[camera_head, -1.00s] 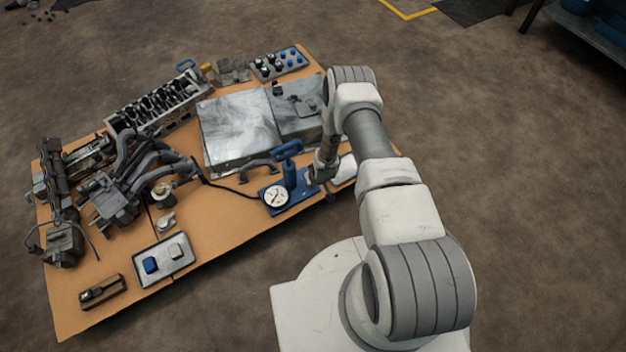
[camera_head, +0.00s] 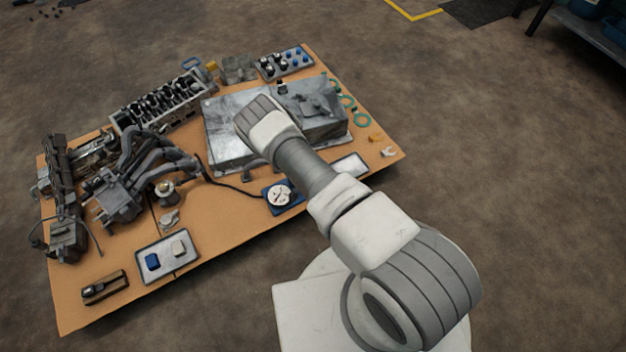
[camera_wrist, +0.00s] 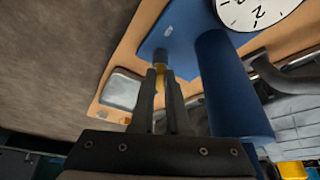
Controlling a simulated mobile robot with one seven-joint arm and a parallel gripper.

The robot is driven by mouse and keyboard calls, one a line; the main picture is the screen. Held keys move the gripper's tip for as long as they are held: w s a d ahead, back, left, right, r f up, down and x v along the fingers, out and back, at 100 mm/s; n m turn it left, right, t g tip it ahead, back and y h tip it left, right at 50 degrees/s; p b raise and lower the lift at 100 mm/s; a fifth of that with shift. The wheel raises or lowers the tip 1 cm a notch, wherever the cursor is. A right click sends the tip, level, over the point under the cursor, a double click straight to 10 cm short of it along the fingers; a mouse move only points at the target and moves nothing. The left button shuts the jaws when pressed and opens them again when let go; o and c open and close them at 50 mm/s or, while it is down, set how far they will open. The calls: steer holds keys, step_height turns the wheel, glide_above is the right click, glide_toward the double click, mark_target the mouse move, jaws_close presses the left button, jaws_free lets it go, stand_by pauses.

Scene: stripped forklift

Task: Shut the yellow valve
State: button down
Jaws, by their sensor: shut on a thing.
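The blue hand pump with its white dial gauge stands at the table's near edge in the head view (camera_head: 283,198), partly covered by my arm. In the wrist view its blue cylinder (camera_wrist: 232,88) rises close to the right of my fingers. The yellow valve (camera_wrist: 160,81) shows as a narrow yellow strip between my fingertips, by a grey fitting at the pump's blue base. My gripper (camera_wrist: 162,76) is shut on it. The fingers hide most of the valve, so its turn angle cannot be told. My arm hides the gripper and valve in the head view.
A grey metal case (camera_head: 226,138) lies behind the pump. A black hose (camera_head: 232,190) runs left from the pump. A pale tray (camera_head: 350,165) lies right of my arm. A tray with blue and white blocks (camera_head: 167,257) lies at the front left.

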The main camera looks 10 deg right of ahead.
steer(key=shift+w+a+m+g+h, duration=0.2)
steer(key=shift+m+g, duration=0.15)
steer(key=shift+m, duration=0.7)
steer(key=shift+w+a+m+g+h, duration=0.1)
steer(key=shift+m+g+h, duration=0.2)
steer(key=shift+m, duration=0.75)
steer(key=c, duration=0.9)
jaws_free()
steer(key=r+p, duration=0.2)
steer(key=r, duration=0.1)
steer(key=r+p, duration=0.1)
steer(key=r, duration=0.1)
steer(key=shift+s+d+r, duration=0.1)
steer(key=shift+d, duration=0.2)
steer(key=s+d+r+p, duration=0.5)
steer(key=d, duration=0.4)
steer(key=shift+s+d+r, duration=0.25)
steer(key=shift+d+r, duration=0.15)
